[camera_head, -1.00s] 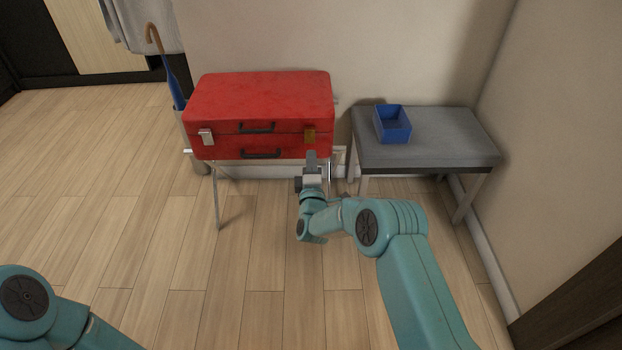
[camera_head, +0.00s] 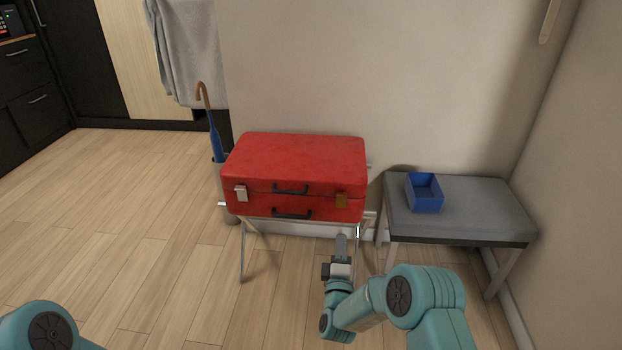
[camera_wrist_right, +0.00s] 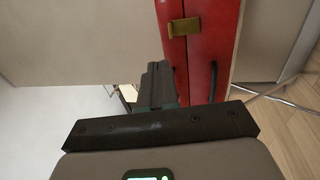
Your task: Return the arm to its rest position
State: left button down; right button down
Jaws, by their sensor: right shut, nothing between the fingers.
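My right arm comes in from the lower right of the head view. Its gripper (camera_head: 341,246) is shut and empty, in front of and below the red suitcase (camera_head: 296,160). In the right wrist view the shut fingers (camera_wrist_right: 158,82) point toward the suitcase (camera_wrist_right: 197,75), beside its brass latch (camera_wrist_right: 184,27). I see no contact with it. The suitcase is closed, with one silver latch and one brass latch, and lies on a folding stand. Of my left arm only a teal joint shows at the lower left; its gripper is out of view.
A grey bench (camera_head: 470,215) with an open blue box (camera_head: 424,194) stands right of the suitcase. An umbrella (camera_head: 212,125) in a holder stands left of it. A grey towel (camera_head: 187,50) hangs behind. The wooden floor (camera_head: 130,220) at left is clear.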

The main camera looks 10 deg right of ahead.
jog(key=s+d+f+g, duration=0.2)
jog(key=d, duration=0.2)
jog(key=s+a+f+m+g+y, duration=0.2)
jog(key=s+f+g+y, duration=0.15)
jog(key=s+f, duration=0.25)
jog(key=s+a+f+m+g+y, duration=0.2)
jog(key=s+f+m+g, duration=0.15)
jog(key=s+f, duration=0.3)
jog(key=s+a+f+m+g+y, duration=0.1)
jog(key=s+a+m+g, duration=0.2)
jog(key=s, duration=0.5)
jog(key=s+a+f+m+g+y, duration=0.15)
jog(key=s+m+g, duration=0.25)
jog(key=s, duration=0.4)
jog(key=s+a+f+m+g+y, duration=0.1)
jog(key=s+a+f+m+g, duration=0.2)
jog(key=s, duration=0.5)
notch_tip(320, 180, up, 23)
jog(key=d+m+p, duration=0.1)
jog(key=p, duration=2.1)
jog(key=shift+w, duration=0.25)
jog(key=shift+m, duration=0.25)
